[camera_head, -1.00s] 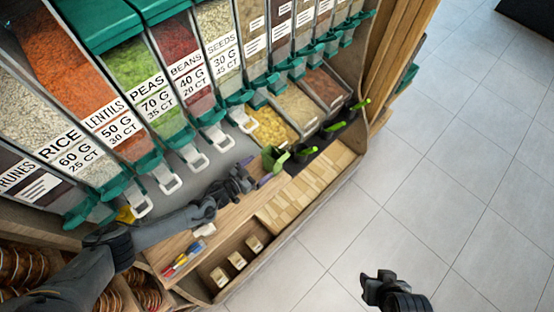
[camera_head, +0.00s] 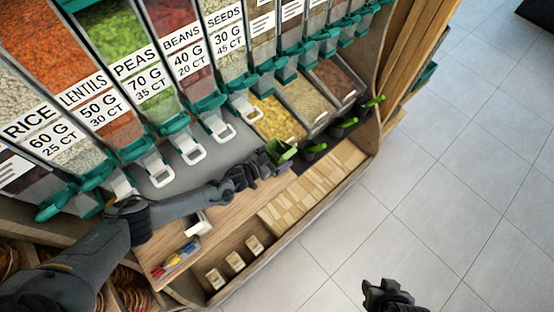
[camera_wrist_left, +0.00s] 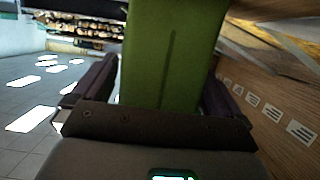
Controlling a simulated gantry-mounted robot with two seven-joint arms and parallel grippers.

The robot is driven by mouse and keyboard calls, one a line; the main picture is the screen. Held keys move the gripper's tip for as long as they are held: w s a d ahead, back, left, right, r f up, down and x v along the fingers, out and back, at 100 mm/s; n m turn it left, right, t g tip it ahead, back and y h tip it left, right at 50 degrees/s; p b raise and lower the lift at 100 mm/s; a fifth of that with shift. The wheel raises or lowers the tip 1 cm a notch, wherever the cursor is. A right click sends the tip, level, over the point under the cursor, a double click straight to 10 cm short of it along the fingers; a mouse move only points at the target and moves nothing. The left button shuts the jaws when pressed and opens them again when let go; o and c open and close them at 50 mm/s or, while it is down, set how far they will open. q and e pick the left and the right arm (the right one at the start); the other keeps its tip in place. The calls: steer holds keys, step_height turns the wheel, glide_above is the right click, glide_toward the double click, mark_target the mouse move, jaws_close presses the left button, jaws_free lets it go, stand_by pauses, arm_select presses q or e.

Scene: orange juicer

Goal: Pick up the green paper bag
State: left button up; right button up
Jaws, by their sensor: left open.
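The green paper bag (camera_head: 283,151) stands at the far end of the wooden counter, beside the black scoop holders. In the left wrist view the green bag (camera_wrist_left: 165,55) fills the space between my two dark purple fingers. My left gripper (camera_head: 268,160) is open, with its fingers on either side of the bag; a gap shows beside the left finger in the wrist view. Contact cannot be told. My right gripper (camera_head: 385,295) hangs low over the floor, away from the counter, and its fingers are too unclear to judge.
Dispensers with white-handled levers (camera_head: 188,150) line the back of the counter. Open bins of yellow grain (camera_head: 277,120) and black holders with green-handled scoops (camera_head: 345,122) lie just beyond the bag. The floor (camera_head: 440,190) at right is clear.

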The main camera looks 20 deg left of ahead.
arm_select(q)
steer(key=shift+c, duration=0.2)
steer(key=c, duration=0.8)
